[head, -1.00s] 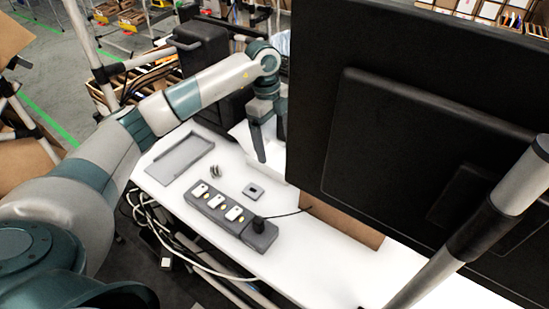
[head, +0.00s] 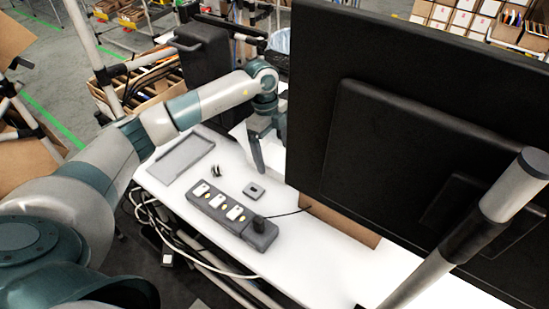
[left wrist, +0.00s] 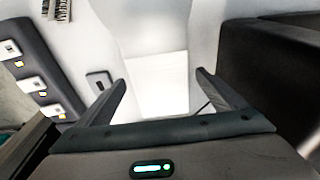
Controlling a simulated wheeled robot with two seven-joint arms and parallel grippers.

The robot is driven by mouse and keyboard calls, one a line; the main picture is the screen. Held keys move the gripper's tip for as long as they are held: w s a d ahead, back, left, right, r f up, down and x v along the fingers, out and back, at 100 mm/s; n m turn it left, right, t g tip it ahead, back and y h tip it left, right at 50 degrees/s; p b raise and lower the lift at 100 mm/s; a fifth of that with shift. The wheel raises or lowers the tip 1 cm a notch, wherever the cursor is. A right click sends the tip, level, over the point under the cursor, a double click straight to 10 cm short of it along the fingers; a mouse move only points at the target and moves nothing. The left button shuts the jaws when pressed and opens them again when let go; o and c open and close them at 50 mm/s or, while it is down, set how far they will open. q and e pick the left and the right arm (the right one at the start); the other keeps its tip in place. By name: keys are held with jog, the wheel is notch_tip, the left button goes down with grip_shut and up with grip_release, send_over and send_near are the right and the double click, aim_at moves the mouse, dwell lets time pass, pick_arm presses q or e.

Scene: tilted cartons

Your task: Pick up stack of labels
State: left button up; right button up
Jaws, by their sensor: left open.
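My left gripper (head: 268,152) points down over the white table, close beside the big black screen. It also shows in the left wrist view (left wrist: 161,80), with its two fingers wide apart and nothing held between them. A bright white block (left wrist: 165,82), which looks like the stack of labels, lies beyond and between the fingertips in the left wrist view. In the head view a white shape (head: 240,138) shows behind the gripper, partly hidden by the gripper and screen. I cannot make out print on it. My right gripper is not in view.
The black screen (head: 410,130) blocks the right side. A pole stands at the right.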

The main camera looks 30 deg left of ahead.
pick_arm(q)
jog(key=shift+s+d+f, duration=0.1)
jog(key=shift+f, duration=0.95)
jog(key=c, duration=1.5)
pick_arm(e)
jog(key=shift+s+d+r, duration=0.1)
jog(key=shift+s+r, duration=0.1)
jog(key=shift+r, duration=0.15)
